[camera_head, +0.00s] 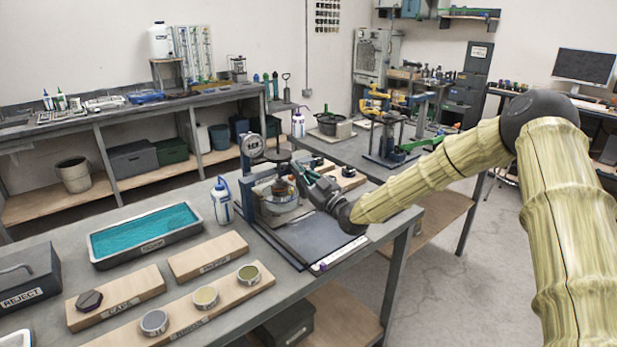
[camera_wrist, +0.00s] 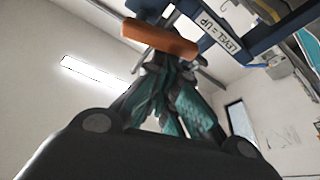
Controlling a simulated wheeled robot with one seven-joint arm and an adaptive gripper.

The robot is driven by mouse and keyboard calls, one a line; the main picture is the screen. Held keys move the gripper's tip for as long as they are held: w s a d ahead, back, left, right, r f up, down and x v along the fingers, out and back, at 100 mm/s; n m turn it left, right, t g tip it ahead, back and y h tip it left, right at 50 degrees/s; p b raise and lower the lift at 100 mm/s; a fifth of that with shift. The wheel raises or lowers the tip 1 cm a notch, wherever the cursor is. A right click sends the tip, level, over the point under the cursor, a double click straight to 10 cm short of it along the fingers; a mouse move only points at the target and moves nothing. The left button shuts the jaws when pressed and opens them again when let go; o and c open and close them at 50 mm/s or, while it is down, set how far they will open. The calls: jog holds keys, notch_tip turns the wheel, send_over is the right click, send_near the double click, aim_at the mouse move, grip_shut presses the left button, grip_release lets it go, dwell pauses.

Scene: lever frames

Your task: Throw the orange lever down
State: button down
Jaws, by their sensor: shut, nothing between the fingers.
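The orange lever (camera_wrist: 160,38) shows in the wrist view as a short orange bar at the top, just beyond my fingertips. I cannot tell whether the fingers touch it. A blue frame beside it carries a white label (camera_wrist: 220,33) that seems to read "LEVEL = UP". My gripper (camera_wrist: 168,70) is shut and empty, with teal pads on its fingers. In the head view my gripper (camera_head: 300,174) is at the blue-grey fixture (camera_head: 248,190) with a round dial gauge (camera_head: 252,145). The lever is not clear there, being mostly hidden by the gripper.
On the same bench are a white bottle (camera_head: 222,200) left of the fixture, a tray of teal liquid (camera_head: 103,262), wooden blocks (camera_head: 208,255) with round parts, and a grey reject box (camera_head: 30,278). Another bench with a clamp stand (camera_head: 388,140) stands behind.

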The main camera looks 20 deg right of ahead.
aim_at(293, 180)
notch_tip(293, 180, down, 4)
jog(key=n+g+b, duration=0.1)
jog(key=n+b, duration=0.2)
jog(key=n+g+y+b, duration=0.1)
jog(key=n+b, duration=0.2)
jog(key=n, duration=0.1)
jog(key=n+g+y+b, duration=0.1)
jog(key=n+b, duration=0.1)
jog(key=n, duration=0.1)
jog(key=shift+a+r+n+g+b, duration=0.1)
jog(key=shift+a+n+g+b, duration=0.05)
jog(key=shift+n+g+b, duration=0.2)
jog(key=shift+w+d+f+n+g+h+b, duration=0.1)
jog(key=shift+d+f+n+g+b, duration=0.2)
jog(key=shift+n+b, duration=0.7)
jog(key=shift+w+d+f+n+g+h+b, duration=0.1)
jog(key=shift+d+f+n+g+b, duration=0.25)
jog(key=shift+n+b, duration=0.7)
jog(key=shift+w+d+f+n+g+h+b, duration=0.15)
jog(key=shift+n+g+b, duration=0.25)
jog(key=shift+n+b, duration=0.6)
